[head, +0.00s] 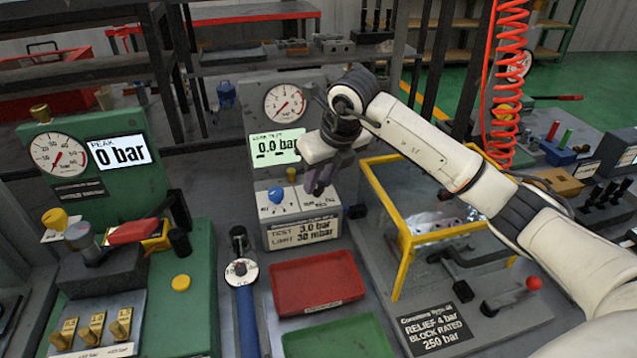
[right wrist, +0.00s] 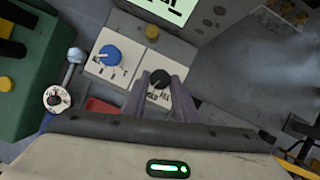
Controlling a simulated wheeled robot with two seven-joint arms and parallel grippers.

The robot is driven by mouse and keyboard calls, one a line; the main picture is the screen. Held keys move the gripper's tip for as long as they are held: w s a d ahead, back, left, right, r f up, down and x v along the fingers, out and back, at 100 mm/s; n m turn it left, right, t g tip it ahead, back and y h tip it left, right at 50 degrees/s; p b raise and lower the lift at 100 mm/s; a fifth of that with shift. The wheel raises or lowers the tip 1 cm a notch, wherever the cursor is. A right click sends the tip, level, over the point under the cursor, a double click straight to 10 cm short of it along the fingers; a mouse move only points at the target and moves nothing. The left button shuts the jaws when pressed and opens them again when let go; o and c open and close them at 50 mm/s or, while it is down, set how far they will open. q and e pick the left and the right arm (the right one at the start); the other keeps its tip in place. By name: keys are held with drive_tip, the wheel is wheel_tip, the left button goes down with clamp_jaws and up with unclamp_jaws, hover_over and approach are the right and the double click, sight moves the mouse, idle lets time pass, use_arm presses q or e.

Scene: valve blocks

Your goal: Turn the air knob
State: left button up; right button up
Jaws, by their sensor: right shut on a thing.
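The leak test box (head: 290,160) stands mid-table with a gauge, a display reading 0.0 bar and a pale sloping knob panel. A blue knob (head: 276,195) sits on the panel's left, and it also shows in the right wrist view (right wrist: 110,55). My right gripper (head: 318,188) is shut on this black knob and apart from the blue one. The small knob lettering is not fully legible. My left gripper is not in view.
A red tray (head: 315,284) and a green tray (head: 340,338) lie in front of the box. A blue-handled tool (head: 244,300) lies left of them. A yellow-framed guard (head: 402,255) stands right, under my arm. A green test stand (head: 105,155) is at left.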

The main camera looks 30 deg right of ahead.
drive_tip(key=n, duration=0.2)
drive_tip(key=n+y, duration=0.1)
drive_tip(key=n, duration=0.1)
drive_tip(key=n+y+b, duration=0.1)
drive_tip(key=n, duration=0.1)
drive_tip(key=shift+w+d+n+g, duration=0.1)
drive_tip(key=shift+d+n+g, duration=0.2)
drive_tip(key=shift+d, duration=0.05)
drive_tip(key=n, duration=0.2)
drive_tip(key=n+g+y, duration=0.1)
drive_tip(key=n, duration=0.1)
drive_tip(key=n+g, duration=0.1)
drive_tip(key=n, duration=0.1)
drive_tip(key=shift+w+d+y, duration=0.15)
drive_tip(key=shift+w+y, duration=0.1)
drive_tip(key=shift+y, duration=0.15)
drive_tip(key=shift+n, duration=0.4)
drive_tip(key=o, duration=1.1)
drive_tip(key=shift+c, duration=0.2)
drive_tip(key=v, duration=1)
drive_tip(key=shift+r, duration=0.2)
